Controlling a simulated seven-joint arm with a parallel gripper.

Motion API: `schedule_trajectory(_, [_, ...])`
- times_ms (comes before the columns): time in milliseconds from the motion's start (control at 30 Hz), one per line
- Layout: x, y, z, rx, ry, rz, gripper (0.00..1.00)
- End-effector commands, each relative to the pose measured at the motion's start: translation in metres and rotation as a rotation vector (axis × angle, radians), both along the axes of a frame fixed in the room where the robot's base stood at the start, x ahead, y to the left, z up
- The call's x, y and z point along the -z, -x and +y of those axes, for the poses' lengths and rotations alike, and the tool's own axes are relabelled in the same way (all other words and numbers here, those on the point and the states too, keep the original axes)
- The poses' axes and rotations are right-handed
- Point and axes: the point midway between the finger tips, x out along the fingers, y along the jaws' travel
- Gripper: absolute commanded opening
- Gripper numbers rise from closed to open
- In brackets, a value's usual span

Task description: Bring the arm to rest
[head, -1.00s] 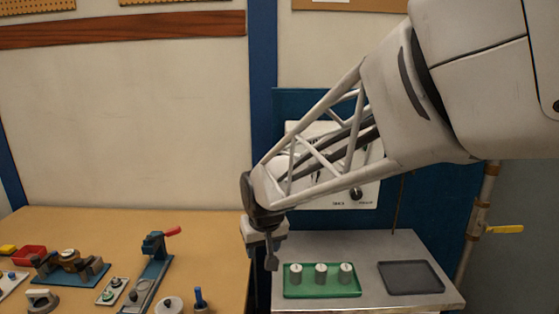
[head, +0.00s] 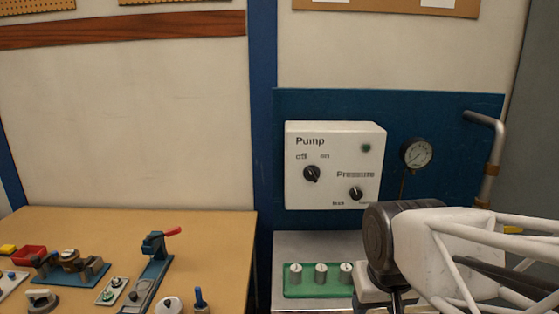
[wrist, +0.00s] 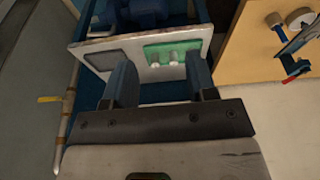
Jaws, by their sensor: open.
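My gripper (head: 378,302) is at the lower right of the head view, in front of the metal side table, with its lower end cut off by the frame. In the wrist view my gripper (wrist: 162,80) shows two blue fingers spread wide apart, with nothing held between them. My arm comes in from the right edge in the head view. The metal side table (head: 300,243) shows beyond the fingers in the wrist view, with the green tray (wrist: 160,62) and the dark grey tray (wrist: 104,59) on it.
The green tray (head: 292,292) holds three grey cylinders. Behind stand a white pump panel (head: 330,195) with two knobs, a gauge (head: 417,153) and a pipe (head: 494,150). The wooden table (head: 200,230) at left holds a red-handled clamp (head: 155,245) and small fixtures.

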Motion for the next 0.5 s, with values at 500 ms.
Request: schedule_trajectory(500, [0.007,0.047,-0.023,0.068,0.0,0.014,0.52])
